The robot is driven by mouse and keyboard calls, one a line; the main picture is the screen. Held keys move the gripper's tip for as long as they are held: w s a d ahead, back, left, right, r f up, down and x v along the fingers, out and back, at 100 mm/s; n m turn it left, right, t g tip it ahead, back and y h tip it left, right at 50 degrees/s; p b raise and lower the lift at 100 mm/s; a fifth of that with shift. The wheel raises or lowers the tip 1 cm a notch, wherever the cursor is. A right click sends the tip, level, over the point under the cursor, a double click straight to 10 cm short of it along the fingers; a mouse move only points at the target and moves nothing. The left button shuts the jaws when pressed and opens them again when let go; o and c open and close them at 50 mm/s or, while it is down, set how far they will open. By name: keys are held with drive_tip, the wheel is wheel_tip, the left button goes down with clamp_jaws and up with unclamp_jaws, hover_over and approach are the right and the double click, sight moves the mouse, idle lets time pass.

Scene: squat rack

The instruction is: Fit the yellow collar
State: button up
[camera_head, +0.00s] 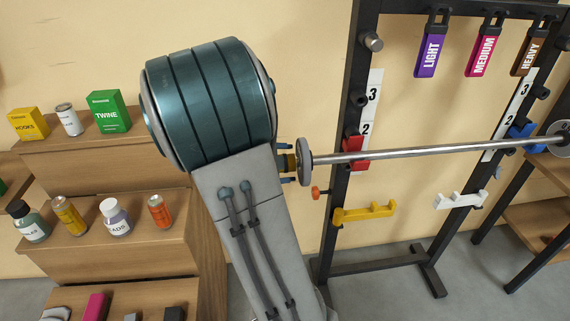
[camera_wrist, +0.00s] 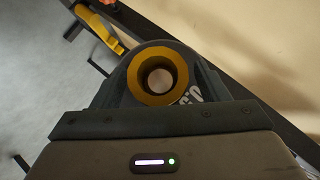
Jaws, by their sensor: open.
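The yellow collar (camera_head: 291,162) shows at the left end of the barbell (camera_head: 420,152), right beside the grey weight plate (camera_head: 304,160). In the wrist view the collar (camera_wrist: 158,52) is a yellow ring facing me, with the round pale bar end (camera_wrist: 160,79) inside it and the plate behind it. The collar appears to be around the bar end. My gripper (camera_head: 287,165) is open, with one finger on each side of the collar. In the head view my arm hides part of the gripper; contact between fingers and collar cannot be told.
The black squat rack (camera_head: 352,200) carries the bar, with a red holder (camera_head: 355,155) and a yellow bracket (camera_head: 363,212) on the near post. Wooden shelves (camera_head: 110,240) with cans and bottles stand at left. Resistance-band tags (camera_head: 430,55) hang above.

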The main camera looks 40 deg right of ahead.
drive_tip(key=c, duration=1.4)
drive_tip(key=shift+o, duration=0.2)
drive_tip(key=shift+s+d, duration=0.3)
drive_tip(key=shift+d, duration=0.1)
drive_tip(key=o, duration=1.3)
drive_tip(key=shift+o, duration=0.2)
drive_tip(key=w+p+v, duration=0.1)
drive_tip(key=p+v, duration=0.1)
drive_tip(key=v, duration=1.1)
drive_tip(key=shift+s+a+r, duration=0.25)
drive_tip(key=shift+s+a, duration=0.1)
drive_tip(key=shift+s, duration=0.15)
